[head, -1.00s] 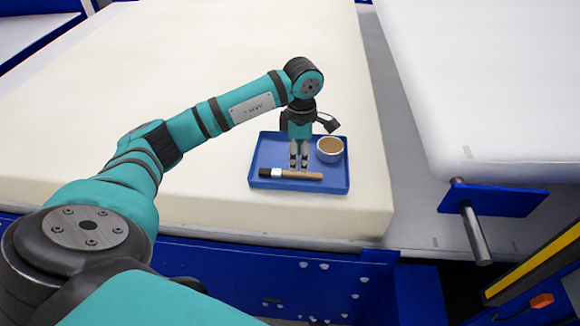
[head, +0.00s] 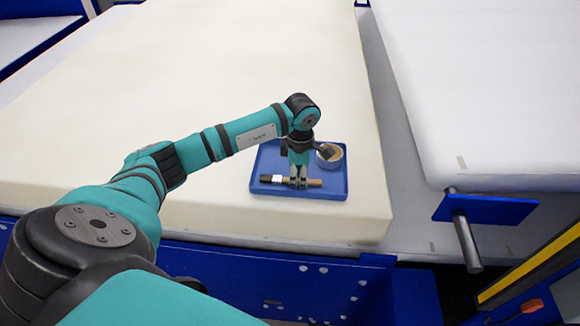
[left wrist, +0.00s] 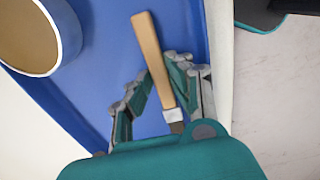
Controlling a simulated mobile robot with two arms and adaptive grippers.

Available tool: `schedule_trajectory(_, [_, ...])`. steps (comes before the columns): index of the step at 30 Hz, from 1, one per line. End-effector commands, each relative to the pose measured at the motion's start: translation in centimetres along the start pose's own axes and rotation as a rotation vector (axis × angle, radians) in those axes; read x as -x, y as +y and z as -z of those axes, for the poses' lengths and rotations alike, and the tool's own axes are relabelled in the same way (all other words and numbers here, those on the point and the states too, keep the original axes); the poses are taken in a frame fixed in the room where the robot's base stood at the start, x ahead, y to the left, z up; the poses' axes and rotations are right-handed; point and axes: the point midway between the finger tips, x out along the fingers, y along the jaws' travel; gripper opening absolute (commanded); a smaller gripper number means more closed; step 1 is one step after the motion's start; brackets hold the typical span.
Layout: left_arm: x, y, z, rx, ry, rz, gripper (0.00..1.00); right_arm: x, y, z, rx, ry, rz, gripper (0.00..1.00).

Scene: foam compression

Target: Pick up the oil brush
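The oil brush lies flat in the blue tray (head: 333,193), its wooden handle (head: 315,183) to the right and its dark bristles (head: 266,179) to the left. My left gripper (head: 298,182) points down over the middle of the brush. In the left wrist view, the left gripper (left wrist: 157,78) is open, with a finger on each side of the wooden handle (left wrist: 152,50). The right finger looks closer to the handle; I cannot tell whether it touches. The white ferrule (left wrist: 173,115) shows, and the gripper body partly hides the bristles. My right gripper is out of view.
A small bowl of brownish oil (head: 332,160) stands in the tray behind the brush, partly hidden by the gripper; it also shows in the left wrist view (left wrist: 70,25). The tray rests on a large cream foam block (head: 230,70) near its front right edge.

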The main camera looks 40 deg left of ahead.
Motion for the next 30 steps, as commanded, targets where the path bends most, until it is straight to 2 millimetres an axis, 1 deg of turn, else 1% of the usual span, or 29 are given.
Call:
schedule_trajectory(1, [0.0, 0.0, 0.0, 0.000, 0.000, 0.000, 0.04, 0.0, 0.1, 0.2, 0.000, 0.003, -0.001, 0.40])
schedule_trajectory(2, [0.0, 0.0, 0.0, 0.000, 0.000, 0.000, 0.00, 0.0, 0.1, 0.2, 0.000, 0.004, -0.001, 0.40])
schedule_trajectory(14, [0.3, 0.1, 0.0, 0.000, -0.001, -0.002, 0.00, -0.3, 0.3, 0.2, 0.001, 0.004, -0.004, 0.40])
schedule_trajectory(19, [1.6, 0.1, 0.0, 0.000, -0.001, -0.005, 0.00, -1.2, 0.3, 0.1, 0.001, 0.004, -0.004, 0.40])
schedule_trajectory(23, [3.4, 0.2, 0.0, 0.000, -0.003, -0.006, 0.00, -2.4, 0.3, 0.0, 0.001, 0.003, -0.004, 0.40])
schedule_trajectory(30, [3.7, -4.7, -2.7, -0.008, -0.003, -0.002, 0.00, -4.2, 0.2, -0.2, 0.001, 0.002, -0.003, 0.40])
